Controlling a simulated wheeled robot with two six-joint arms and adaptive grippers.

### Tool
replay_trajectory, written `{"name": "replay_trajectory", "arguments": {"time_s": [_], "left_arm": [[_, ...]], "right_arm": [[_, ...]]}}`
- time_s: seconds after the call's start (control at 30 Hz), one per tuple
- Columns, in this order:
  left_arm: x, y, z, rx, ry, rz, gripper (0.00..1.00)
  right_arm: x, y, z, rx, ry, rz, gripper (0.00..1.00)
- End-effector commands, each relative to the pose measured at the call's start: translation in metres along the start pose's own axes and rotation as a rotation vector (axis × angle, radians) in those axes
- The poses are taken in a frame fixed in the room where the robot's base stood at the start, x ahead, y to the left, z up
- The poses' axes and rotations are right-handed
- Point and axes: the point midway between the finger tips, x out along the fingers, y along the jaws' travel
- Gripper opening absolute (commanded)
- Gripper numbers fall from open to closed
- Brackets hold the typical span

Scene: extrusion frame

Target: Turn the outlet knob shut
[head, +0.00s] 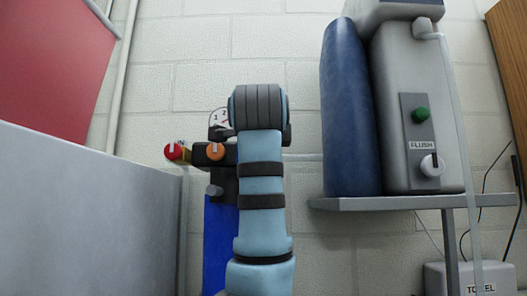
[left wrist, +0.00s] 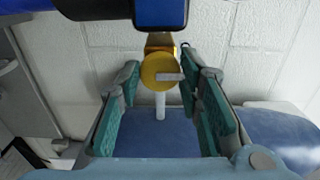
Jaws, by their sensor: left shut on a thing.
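In the left wrist view, a round yellow knob (left wrist: 154,72) with a pale pointer bar sits on a brass-coloured fitting. The bar points to the right in that picture. My left gripper (left wrist: 160,70) has its two green-padded fingers on either side of the knob and is shut on it. No label on this knob is readable. A red knob (head: 175,151) and an orange knob (head: 215,151) show left of my arm. My right gripper is in neither view.
A gauge (head: 218,119) and a blue filter housing (head: 219,240) are partly behind my arm. A grey machine (head: 390,140) with a green button stands on a shelf (head: 385,203) at right, beside a blue cylinder (head: 350,110). A grey panel (head: 90,220) is at left.

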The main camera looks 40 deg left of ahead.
Motion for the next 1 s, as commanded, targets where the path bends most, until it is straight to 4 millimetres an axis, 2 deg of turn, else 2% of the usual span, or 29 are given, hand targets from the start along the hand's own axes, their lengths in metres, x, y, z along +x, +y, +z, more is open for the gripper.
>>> {"name": "replay_trajectory", "arguments": {"time_s": [0.47,0.5,0.6,0.87,1.0], "left_arm": [[0.0,-0.001,0.0,0.014,0.0,-0.002,0.05],[0.0,-0.001,0.0,0.014,0.0,-0.002,0.37],[0.0,-0.001,0.0,0.014,0.0,-0.002,0.52],[0.0,0.0,0.0,0.013,0.0,-0.001,0.52],[-0.011,-0.001,0.0,0.013,-0.001,-0.003,0.52]], "right_arm": [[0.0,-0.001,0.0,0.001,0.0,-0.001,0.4],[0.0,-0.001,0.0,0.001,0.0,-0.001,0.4],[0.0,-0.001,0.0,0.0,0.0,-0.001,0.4],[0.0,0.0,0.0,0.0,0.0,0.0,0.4],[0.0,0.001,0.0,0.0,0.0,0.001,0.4]]}}
